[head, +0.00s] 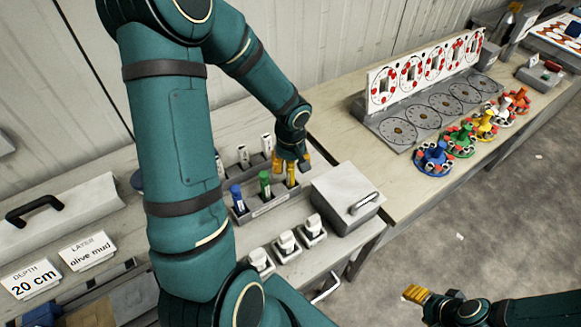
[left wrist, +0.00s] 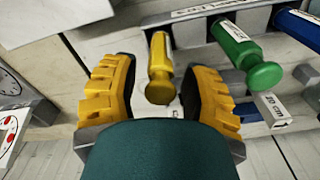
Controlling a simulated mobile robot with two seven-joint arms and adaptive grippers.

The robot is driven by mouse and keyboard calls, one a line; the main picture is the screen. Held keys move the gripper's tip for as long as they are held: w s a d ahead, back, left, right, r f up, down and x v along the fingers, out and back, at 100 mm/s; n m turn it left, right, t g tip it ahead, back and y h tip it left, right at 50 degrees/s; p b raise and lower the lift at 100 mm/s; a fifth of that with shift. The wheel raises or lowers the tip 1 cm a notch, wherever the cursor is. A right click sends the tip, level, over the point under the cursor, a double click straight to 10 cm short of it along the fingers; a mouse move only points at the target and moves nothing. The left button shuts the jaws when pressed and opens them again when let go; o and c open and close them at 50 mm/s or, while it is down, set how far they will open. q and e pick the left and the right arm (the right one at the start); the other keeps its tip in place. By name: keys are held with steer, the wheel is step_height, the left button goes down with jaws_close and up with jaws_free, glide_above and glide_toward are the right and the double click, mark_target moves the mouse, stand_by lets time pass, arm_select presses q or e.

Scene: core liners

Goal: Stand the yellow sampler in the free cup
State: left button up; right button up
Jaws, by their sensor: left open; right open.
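The yellow sampler (head: 290,175) stands in the grey rack (head: 268,206), at the right end of a row with the green sampler (head: 265,184) and the blue sampler (head: 237,198). My left gripper (head: 289,158) is over the yellow sampler. In the left wrist view the yellow sampler (left wrist: 160,68) shows between the open yellow fingers (left wrist: 160,95), with gaps on both sides. My right gripper (head: 416,294) is open and empty at the lower right, over the floor. I cannot tell which cup is free; my left arm hides part of the table.
Several white-topped pieces (head: 287,243) stand in front of the rack. A grey box with a handle (head: 346,197) is right of it. White upright pieces (head: 267,144) stand behind. Coloured stands (head: 433,160) and a white panel (head: 425,72) are on the right table.

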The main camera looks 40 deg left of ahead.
arm_select(q)
steer(key=r, duration=0.5)
steer(key=r+p, duration=0.1)
steer(key=r, duration=0.4)
steer(key=shift+s+d, duration=0.2)
arm_select(e)
steer(key=shift+r, duration=0.75)
arm_select(q)
steer(key=shift+f, duration=0.15)
arm_select(e)
steer(key=shift+s+d, duration=0.1)
steer(key=shift+s, duration=0.05)
